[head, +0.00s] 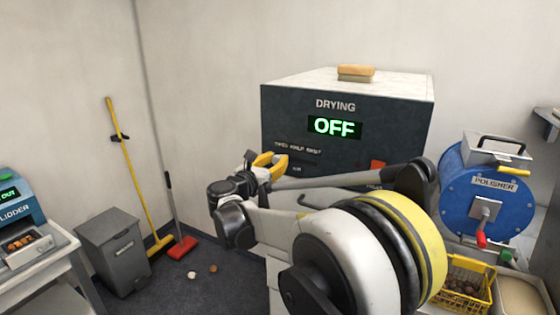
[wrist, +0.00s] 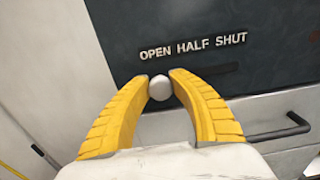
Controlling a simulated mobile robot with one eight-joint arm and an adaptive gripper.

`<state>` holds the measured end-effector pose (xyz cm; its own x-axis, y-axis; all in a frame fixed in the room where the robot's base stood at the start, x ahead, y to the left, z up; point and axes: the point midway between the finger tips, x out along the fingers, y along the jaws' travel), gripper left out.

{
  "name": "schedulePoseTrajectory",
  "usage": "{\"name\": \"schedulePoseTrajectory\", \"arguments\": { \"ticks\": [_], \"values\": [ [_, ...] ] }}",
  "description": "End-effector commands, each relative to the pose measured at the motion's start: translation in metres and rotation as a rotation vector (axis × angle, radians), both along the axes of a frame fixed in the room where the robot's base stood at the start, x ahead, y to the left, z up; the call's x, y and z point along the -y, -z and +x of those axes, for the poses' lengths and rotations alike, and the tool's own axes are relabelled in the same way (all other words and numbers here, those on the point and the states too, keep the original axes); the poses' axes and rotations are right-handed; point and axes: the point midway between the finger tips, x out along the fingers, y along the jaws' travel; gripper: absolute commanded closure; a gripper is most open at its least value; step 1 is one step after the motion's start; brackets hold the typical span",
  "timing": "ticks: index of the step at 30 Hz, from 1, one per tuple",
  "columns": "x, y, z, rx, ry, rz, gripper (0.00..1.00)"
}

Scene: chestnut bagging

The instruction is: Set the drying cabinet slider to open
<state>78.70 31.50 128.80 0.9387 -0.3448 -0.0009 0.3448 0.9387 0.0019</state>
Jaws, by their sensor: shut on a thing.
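The drying cabinet (head: 280,107) stands against the wall, its green display (head: 334,126) reading OFF. In the wrist view its dark front carries the label OPEN HALF SHUT (wrist: 193,46). Below the label runs a dark slider slot (wrist: 215,73). The round pale slider knob (wrist: 160,91) sits at the slot's left end, beneath the word OPEN. My gripper (wrist: 161,79) is shut on the knob, one yellow fingertip on each side. In the head view my gripper (head: 270,165) is at the cabinet's lower left front; the knob is hidden there.
A grey handle (wrist: 285,130) juts out below the slot. A sponge-like block (head: 356,73) lies on the cabinet. A blue polisher (head: 460,205) and a yellow basket (head: 480,272) stand right.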

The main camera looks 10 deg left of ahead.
Motion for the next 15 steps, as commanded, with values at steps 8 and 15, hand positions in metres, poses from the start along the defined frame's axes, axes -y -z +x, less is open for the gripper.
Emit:
{"name": "schedulePoseTrajectory", "arguments": {
  "ticks": [8, 15],
  "values": [
    [-0.0022, -0.0012, 0.0001, 0.002, -0.006, -0.002, 0.51],
    [-0.0057, -0.0011, -0.0087, 0.001, -0.006, -0.001, 0.51]
  ]
}}
